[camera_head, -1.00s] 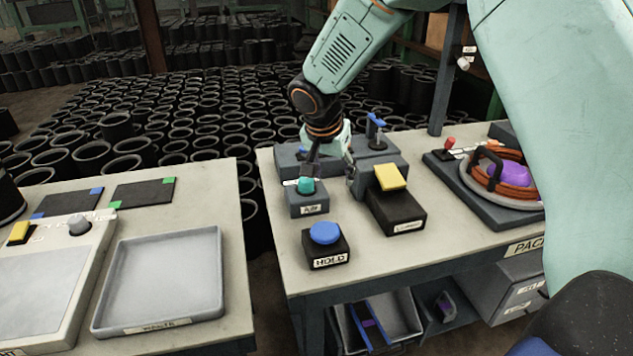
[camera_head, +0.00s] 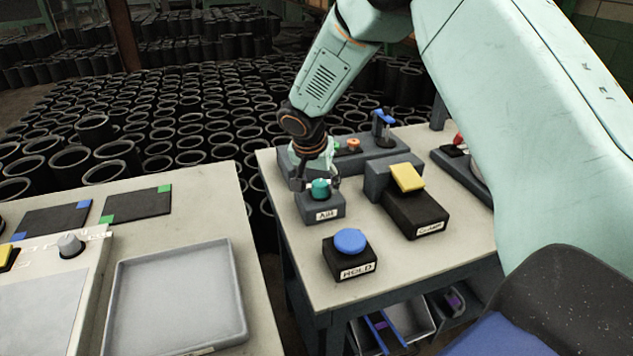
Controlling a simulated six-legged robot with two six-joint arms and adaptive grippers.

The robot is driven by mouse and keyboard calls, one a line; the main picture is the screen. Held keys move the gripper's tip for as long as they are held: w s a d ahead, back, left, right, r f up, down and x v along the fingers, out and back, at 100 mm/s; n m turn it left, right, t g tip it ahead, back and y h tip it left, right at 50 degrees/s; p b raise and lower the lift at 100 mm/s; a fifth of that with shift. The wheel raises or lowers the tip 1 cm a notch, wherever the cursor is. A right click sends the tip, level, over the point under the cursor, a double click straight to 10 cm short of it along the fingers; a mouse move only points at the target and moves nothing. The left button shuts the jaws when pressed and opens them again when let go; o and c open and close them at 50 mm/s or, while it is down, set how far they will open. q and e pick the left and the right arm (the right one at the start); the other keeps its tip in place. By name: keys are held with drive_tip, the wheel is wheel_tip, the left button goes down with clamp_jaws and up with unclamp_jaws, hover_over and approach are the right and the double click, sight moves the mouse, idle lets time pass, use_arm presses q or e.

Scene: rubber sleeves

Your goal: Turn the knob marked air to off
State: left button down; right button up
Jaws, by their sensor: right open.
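The air knob (camera_head: 320,189) is a teal round knob on top of a small grey box (camera_head: 322,209) with a white label reading AIR. The box stands near the left edge of the right-hand table. My right gripper (camera_head: 316,187) points down over the knob. It is open, with one finger at the knob's left and the other at its right. I cannot tell whether the fingers touch it. An off mark on the box cannot be made out. My left gripper is not in view.
A blue button (camera_head: 350,242) on a black box marked HOLD stands in front. A yellow-topped clamp block (camera_head: 407,178) is close at the right. A grey housing (camera_head: 375,150) with small buttons and a blue lever is behind. An empty tray (camera_head: 246,318) lies on the left table.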

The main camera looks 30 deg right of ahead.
drive_tip(key=shift+d+f, duration=0.3)
drive_tip(key=shift+f, duration=0.05)
drive_tip(key=shift+a+r, duration=0.15)
drive_tip(key=c, duration=1.2)
drive_tip(key=shift+o, duration=0.2)
